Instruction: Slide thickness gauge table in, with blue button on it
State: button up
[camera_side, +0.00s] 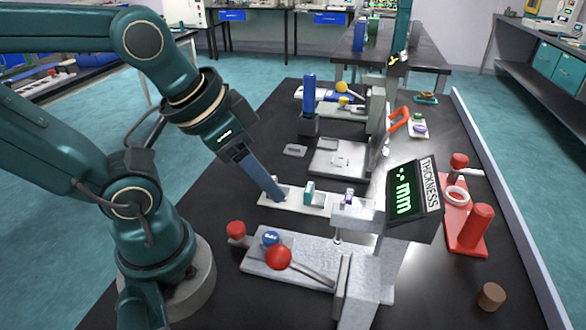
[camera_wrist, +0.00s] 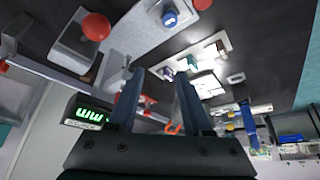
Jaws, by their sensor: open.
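The thickness gauge (camera_side: 372,270) stands at the front of the bench, with its dark display (camera_side: 414,198) showing green dashes and "mm". Its light grey table (camera_side: 256,262) sticks out to the left in the side view and shows at the top of the wrist view (camera_wrist: 143,28). The blue button (camera_side: 270,238) sits on the table's outer part and also shows in the wrist view (camera_wrist: 170,18). My gripper (camera_side: 276,194) is above and behind the button, apart from it. In the wrist view its fingers (camera_wrist: 160,72) are spread with nothing held.
A red-knobbed lever (camera_side: 279,257) stands beside the blue button, and a red knob (camera_side: 236,229) stands left of it. A white strip (camera_side: 322,203) with small coloured pieces lies behind, near my fingertips. Red stand (camera_side: 466,230) and brown cylinder (camera_side: 491,296) are at right.

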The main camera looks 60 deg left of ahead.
jog(key=o, duration=0.3)
jog(key=g, duration=1)
send_over(236, 226)
jog(key=w, duration=0.2)
notch_tip(236, 226, down, 8)
jog(key=shift+x, duration=2.1)
jog(key=shift+w, duration=0.1)
grip_shut()
